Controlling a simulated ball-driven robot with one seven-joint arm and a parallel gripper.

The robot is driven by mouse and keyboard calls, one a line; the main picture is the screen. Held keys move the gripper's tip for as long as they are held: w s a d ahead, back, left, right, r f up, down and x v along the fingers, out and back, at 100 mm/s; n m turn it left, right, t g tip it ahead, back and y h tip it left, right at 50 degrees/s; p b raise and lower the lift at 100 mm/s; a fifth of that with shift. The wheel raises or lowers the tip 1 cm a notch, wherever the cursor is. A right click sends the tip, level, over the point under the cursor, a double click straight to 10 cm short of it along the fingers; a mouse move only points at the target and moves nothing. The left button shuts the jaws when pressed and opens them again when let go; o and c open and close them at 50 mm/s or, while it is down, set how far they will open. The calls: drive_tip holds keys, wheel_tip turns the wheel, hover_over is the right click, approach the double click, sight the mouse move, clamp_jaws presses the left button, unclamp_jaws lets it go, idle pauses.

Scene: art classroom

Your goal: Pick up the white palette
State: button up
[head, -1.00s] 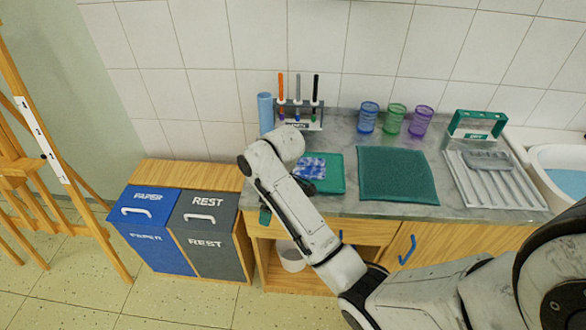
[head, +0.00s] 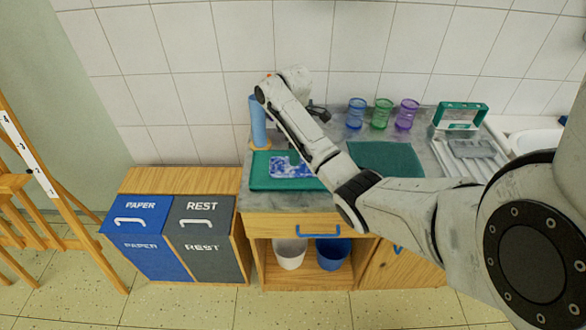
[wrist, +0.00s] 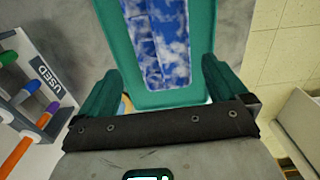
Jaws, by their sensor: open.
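I cannot make out a plain white palette in either view. A teal tray or mat (head: 260,181) lies on the grey counter, with a blue-and-white mottled flat piece (head: 291,167) on it. In the wrist view the teal tray (wrist: 180,98) and the mottled piece (wrist: 156,40) lie ahead of my gripper (wrist: 161,72). Its two teal fingers are spread apart, with nothing held between them. In the head view my gripper is hidden behind my arm.
A blue cylinder (head: 258,122) stands at the counter's left end. A dark green mat (head: 400,160) and a ribbed drainer (head: 468,158) lie right. PAPER (head: 137,240) and REST (head: 202,240) bins stand left.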

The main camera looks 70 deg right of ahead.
sight(295, 168)
drive_tip(key=shift+s+a+f+p, duration=0.1)
drive_tip(key=shift+f+p, duration=0.15)
drive_tip(key=shift+f, duration=1.45)
drive_tip(key=shift+s+a+f+p, duration=0.1)
drive_tip(key=shift+f+p, duration=0.15)
drive_tip(key=shift+f, duration=1.4)
drive_tip(key=shift+c, duration=0.3)
drive_tip(key=shift+d, duration=0.1)
drive_tip(key=c, duration=0.8)
